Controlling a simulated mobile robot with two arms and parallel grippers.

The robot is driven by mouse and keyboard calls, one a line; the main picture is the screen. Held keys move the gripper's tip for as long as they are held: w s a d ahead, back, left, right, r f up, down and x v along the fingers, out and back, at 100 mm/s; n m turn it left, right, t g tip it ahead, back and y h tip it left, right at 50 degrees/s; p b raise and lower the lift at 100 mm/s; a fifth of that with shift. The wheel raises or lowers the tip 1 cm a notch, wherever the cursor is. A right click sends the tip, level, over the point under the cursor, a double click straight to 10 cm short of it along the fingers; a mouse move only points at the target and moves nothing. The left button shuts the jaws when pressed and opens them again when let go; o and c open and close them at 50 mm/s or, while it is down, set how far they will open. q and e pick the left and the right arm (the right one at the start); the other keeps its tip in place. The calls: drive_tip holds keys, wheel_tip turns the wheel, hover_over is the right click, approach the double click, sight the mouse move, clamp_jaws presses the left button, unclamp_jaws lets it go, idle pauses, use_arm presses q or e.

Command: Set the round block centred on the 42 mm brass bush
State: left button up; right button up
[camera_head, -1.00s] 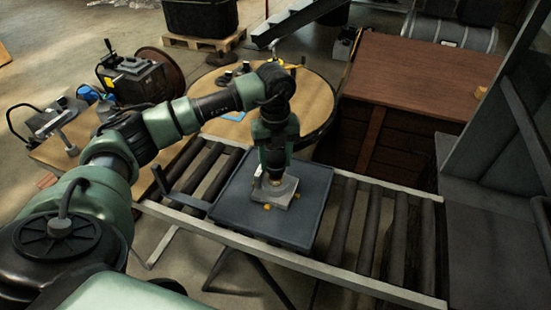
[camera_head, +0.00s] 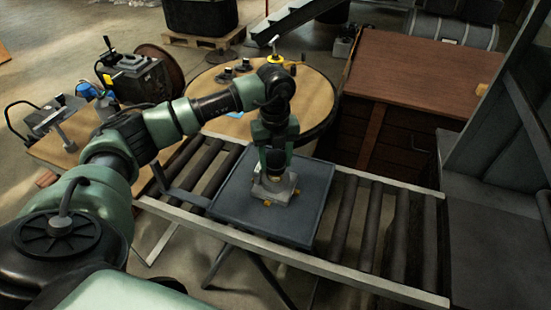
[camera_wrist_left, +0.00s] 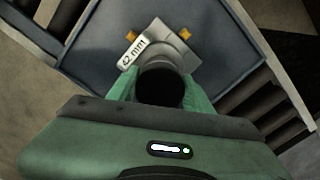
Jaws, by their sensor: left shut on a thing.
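My left gripper (camera_head: 274,172) points down over a light grey holder with a "42 mm" label (camera_wrist_left: 133,50); the holder also shows in the head view (camera_head: 272,192). The gripper is shut on the round block (camera_wrist_left: 160,84), a dark cylinder seen end-on between the green fingers in the left wrist view. The block is over the holder and hides its near part. The brass bush cannot be made out beneath the block, and I cannot tell whether the two touch. My right gripper is not in view.
The holder sits on a dark grey tray (camera_head: 235,200) on a roller conveyor (camera_head: 385,225). Behind are a round wooden table (camera_head: 318,98) with small items and a brown wooden crate (camera_head: 425,75). The tray around the holder is clear.

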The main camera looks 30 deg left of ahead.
use_arm(q)
drive_tip(key=shift+f, duration=0.25)
idle(0.3)
drive_tip(key=o, duration=1.8)
drive_tip(key=shift+f, duration=0.1)
drive_tip(key=shift+o, duration=0.2)
drive_tip(key=shift+r+p, duration=2.8)
drive_tip(key=shift+r, duration=1.85)
drive_tip(key=shift+d+f, duration=0.1)
drive_tip(key=shift+d, duration=0.05)
